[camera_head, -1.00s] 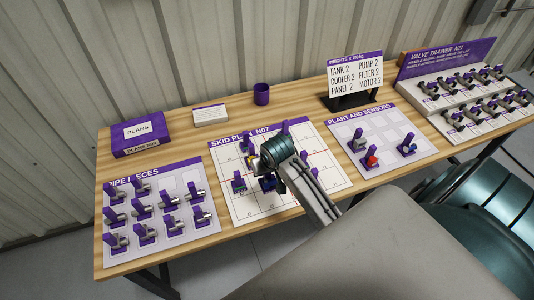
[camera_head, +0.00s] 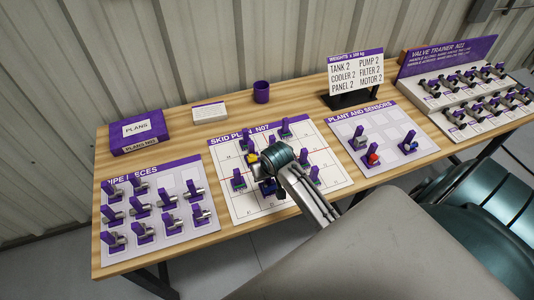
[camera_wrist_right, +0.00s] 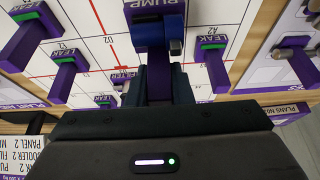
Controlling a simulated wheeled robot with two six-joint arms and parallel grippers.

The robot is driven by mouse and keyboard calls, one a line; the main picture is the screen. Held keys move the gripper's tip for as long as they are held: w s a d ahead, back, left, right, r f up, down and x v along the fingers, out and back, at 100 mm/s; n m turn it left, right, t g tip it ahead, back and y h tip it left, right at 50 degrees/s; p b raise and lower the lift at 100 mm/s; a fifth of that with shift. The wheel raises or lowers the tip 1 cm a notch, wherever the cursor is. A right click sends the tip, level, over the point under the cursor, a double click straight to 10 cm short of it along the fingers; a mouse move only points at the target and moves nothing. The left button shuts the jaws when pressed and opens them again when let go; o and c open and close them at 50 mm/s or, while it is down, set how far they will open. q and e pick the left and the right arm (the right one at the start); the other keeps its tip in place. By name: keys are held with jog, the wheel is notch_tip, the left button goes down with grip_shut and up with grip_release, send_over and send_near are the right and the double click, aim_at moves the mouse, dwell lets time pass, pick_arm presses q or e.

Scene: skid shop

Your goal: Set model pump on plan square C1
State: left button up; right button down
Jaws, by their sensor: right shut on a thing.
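The model pump, blue with a purple tag marked PUMP (camera_wrist_right: 158,30), is in my right gripper (camera_wrist_right: 160,85). The dark fingers are shut on its purple stem. In the head view the pump's blue body (camera_head: 267,188) shows below the right gripper (camera_head: 266,176), over the front middle of the skid plan (camera_head: 243,211). My wrist covers part of the plan. I cannot tell whether the pump touches the plan, or read which square lies under it. My left gripper is not in view.
Several purple-handled models stand close by on the plan, including a leak model (camera_head: 238,180) and a filter model (camera_wrist_right: 122,76). The pipe pieces board (camera_head: 150,248) lies left; the plant and sensors board (camera_head: 388,115) lies right. The plan's front left is clear.

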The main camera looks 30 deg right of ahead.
aim_at(267, 183)
jog(key=shift+f, duration=0.1)
jog(key=shift+f+b, duration=0.3)
jog(key=shift+f, duration=1.35)
jog(key=shift+p, duration=0.55)
jog(key=shift+f, duration=0.75)
jog(key=c, duration=1.2)
grip_release()
